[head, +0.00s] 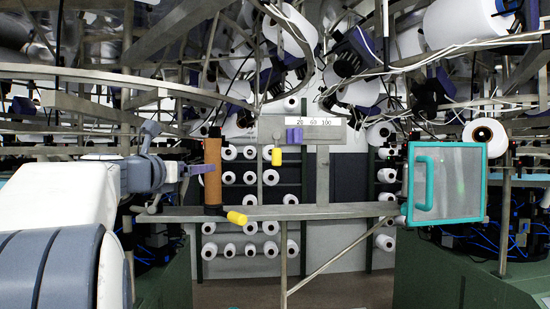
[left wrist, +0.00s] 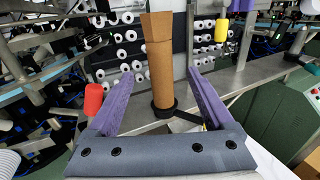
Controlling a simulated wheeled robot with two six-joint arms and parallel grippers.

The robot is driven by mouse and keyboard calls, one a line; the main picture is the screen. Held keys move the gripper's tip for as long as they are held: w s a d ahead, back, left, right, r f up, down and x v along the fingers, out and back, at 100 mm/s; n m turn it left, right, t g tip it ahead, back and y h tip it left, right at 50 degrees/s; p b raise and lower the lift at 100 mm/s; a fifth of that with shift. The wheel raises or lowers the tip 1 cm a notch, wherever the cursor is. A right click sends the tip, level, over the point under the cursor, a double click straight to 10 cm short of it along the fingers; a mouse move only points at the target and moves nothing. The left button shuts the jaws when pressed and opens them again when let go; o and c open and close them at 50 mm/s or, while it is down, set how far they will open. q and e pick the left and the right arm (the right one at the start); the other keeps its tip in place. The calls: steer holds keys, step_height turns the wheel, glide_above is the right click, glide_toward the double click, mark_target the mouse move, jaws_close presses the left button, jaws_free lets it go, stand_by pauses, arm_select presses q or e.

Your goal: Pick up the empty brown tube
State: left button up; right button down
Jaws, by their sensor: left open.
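The empty brown tube (head: 212,172) stands upright at the left part of the grey rail in the head view. In the left wrist view the tube (left wrist: 159,60) rises from a black base (left wrist: 163,109) and has no yarn on it. My left gripper (head: 195,169) reaches in from the left at the tube's mid height. In the left wrist view its two purple fingers (left wrist: 162,86) are spread wide, with the tube between their tips and gaps on both sides. The gripper is open and empty. My right gripper is not in view.
A yellow piece (head: 237,218) sticks out by the tube's foot, and another yellow piece (head: 277,156) hangs to the right. A grey rail (head: 330,211) runs across. A teal-framed panel (head: 446,184) stands right. White yarn cones (head: 270,177) fill the rack behind. Metal bars cross overhead.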

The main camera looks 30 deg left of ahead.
mark_target(213, 147)
arm_select(q)
steer(key=w+p, duration=0.1)
steer(key=w, duration=0.1)
steer(key=w+a+p, duration=0.1)
steer(key=w, duration=0.2)
steer(key=w+p, duration=0.2)
steer(key=w, duration=0.1)
steer(key=shift+w+a+r, duration=0.1)
steer(key=shift+w+a, duration=0.05)
steer(key=shift+w, duration=0.55)
jaws_close()
